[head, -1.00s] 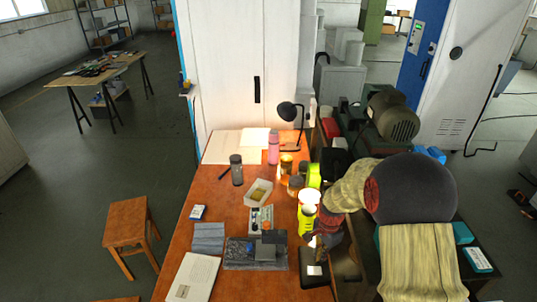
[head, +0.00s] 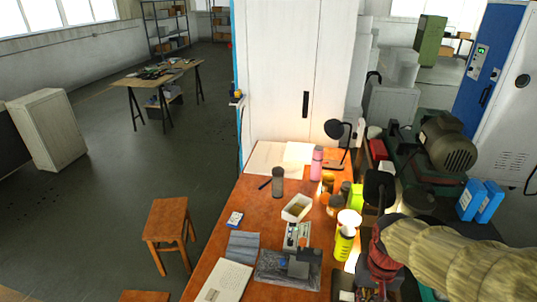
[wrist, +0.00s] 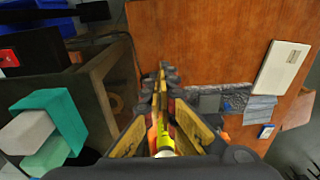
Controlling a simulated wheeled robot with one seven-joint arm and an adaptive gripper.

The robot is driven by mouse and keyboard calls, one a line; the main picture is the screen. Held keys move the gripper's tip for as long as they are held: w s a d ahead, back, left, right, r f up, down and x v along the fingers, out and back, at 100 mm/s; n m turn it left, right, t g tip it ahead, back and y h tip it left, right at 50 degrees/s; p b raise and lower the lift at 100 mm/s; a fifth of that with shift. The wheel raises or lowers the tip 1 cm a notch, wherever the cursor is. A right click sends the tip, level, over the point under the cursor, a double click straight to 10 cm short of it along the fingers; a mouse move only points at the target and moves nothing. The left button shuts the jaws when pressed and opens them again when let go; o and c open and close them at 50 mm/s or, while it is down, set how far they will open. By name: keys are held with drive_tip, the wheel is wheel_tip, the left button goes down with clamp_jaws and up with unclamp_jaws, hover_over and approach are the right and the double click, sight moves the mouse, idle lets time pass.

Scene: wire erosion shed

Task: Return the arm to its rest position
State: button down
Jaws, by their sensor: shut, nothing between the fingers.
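My arm, tan and ribbed with dark red parts, enters the head view at the lower right. My gripper (head: 374,288) points down there beside the right edge of the orange-brown desk (head: 210,262); its tips are hard to make out. In the wrist view my gripper (wrist: 163,80) shows long dark fingers with yellow inner pads, closed together at the tips with nothing held. Below them lie the desk top and the dark side of a neighbouring unit. A yellow-green bottle (head: 343,246) stands close to the left of the gripper in the head view.
A lamp (head: 340,130), pink bottle (head: 317,163), white tray (head: 297,208) and laptop-like white slab (head: 226,281) are on the desk. A green motor machine (head: 448,143) stands behind my arm. A stool (head: 170,225) stands left on open floor.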

drive_tip(key=s+a+r+n+t, duration=0.1)
drive_tip(key=s+a+r+t, duration=0.1)
drive_tip(key=r, duration=0.5)
drive_tip(key=s+a+r+n+t, duration=0.1)
drive_tip(key=s+a+r+t, duration=0.1)
drive_tip(key=s+r, duration=0.3)
drive_tip(key=shift+s+a+r+n+t, duration=0.3)
drive_tip(key=shift+r+t, duration=0.3)
drive_tip(key=shift+r, duration=0.3)
